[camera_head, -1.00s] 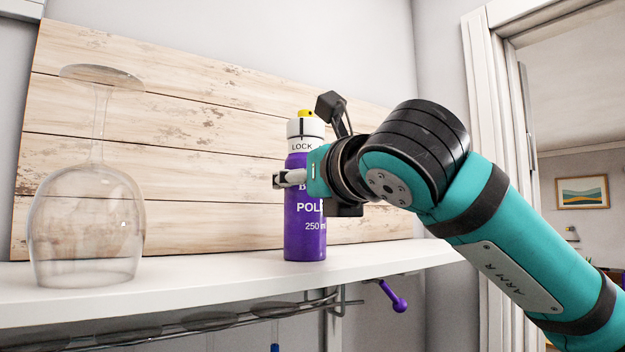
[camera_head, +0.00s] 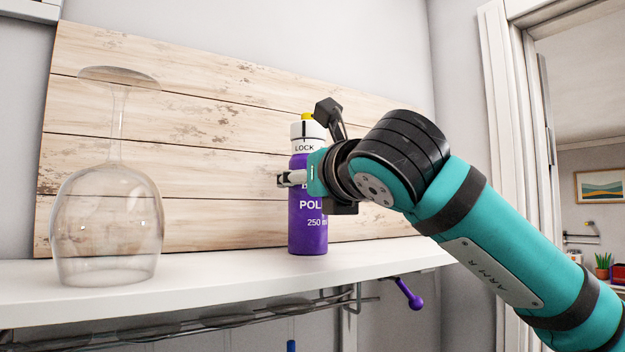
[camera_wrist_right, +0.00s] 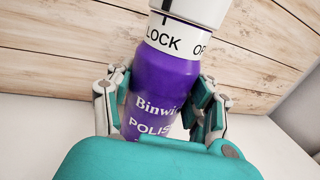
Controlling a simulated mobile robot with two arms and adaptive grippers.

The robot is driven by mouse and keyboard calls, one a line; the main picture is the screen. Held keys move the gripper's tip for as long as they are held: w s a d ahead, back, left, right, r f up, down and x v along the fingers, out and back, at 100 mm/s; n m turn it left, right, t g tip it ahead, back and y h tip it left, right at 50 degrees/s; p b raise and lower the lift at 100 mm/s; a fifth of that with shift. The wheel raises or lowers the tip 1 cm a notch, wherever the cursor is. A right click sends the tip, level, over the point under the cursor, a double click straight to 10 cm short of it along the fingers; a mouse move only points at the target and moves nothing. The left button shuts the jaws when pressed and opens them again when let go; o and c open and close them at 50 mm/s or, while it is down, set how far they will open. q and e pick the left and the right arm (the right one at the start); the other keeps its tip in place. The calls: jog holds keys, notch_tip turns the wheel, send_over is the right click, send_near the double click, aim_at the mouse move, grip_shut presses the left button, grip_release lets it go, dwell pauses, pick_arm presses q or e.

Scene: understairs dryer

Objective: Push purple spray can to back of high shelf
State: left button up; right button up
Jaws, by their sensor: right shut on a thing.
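The purple spray can (camera_head: 308,225), with a white collar and yellow nozzle, stands upright on the white high shelf (camera_head: 220,275). My right gripper (camera_head: 292,179) is shut on its upper body, and its palm hides part of the label. In the right wrist view the can (camera_wrist_right: 160,88) sits between the two fingers of my right gripper (camera_wrist_right: 160,105), one on each side. The wooden plank panel (camera_head: 220,130) leans behind the can. My left gripper is not in view.
An upside-down wine glass (camera_head: 108,225) stands on the shelf at the left, well apart from the can. A metal rack (camera_head: 200,325) and a purple-handled thing (camera_head: 408,294) hang below the shelf. A door frame (camera_head: 500,100) rises at the right.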

jog(key=shift+a+p+x, duration=0.15)
jog(key=shift+x, duration=0.6)
jog(key=shift+a+p+x, duration=0.15)
jog(key=shift+x, duration=0.6)
jog(key=shift+s, duration=0.1)
jog(key=o, duration=1.9)
jog(key=b+v, duration=0.9)
jog(key=v, duration=0.4)
dwell(0.5)
